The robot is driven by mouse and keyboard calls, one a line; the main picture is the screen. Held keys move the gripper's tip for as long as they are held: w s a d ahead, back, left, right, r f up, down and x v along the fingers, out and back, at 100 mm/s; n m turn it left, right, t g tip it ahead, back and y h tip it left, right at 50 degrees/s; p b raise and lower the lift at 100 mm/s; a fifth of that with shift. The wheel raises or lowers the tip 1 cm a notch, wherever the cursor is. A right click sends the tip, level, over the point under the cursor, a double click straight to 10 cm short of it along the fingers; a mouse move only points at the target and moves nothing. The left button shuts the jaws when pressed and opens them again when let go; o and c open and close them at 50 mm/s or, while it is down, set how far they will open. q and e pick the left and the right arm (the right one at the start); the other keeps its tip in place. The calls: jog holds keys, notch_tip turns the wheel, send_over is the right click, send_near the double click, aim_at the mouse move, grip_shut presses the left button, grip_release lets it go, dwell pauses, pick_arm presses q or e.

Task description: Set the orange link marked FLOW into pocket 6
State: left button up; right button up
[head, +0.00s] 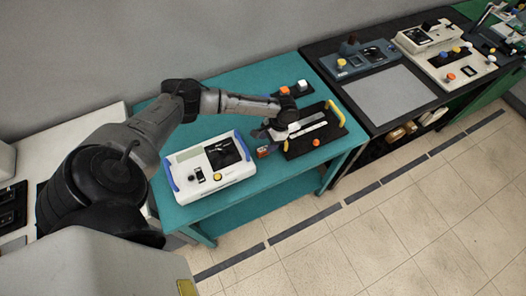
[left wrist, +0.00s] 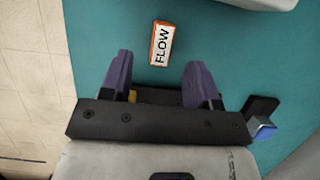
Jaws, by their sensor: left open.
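The orange link marked FLOW (left wrist: 162,43) lies flat on the teal table, its white label facing up. It appears just ahead of my left gripper's fingertips (left wrist: 158,62) in the left wrist view, apart from both fingers. In the head view the link (head: 263,152) is a small orange-red piece beside my left gripper (head: 266,138). My left gripper is open and empty. A black tray (head: 333,131) with yellow handles and pale strips lies to its right, partly hidden by the gripper. I cannot make out pocket 6. My right gripper is out of view.
A white instrument box (head: 185,172) with blue handles stands left of the gripper. A black block (head: 305,91) with orange and white caps sits behind the tray. An orange knob (head: 316,142) shows at the tray's front. A dark bench (head: 320,51) with consoles adjoins on the right.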

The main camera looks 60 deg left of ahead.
aim_at(263, 149)
pick_arm(q)
jog(key=shift+x, duration=2.8)
jog(key=shift+w, duration=0.1)
jog(key=shift+c, duration=0.3)
grip_shut()
jog(key=shift+r, duration=0.15)
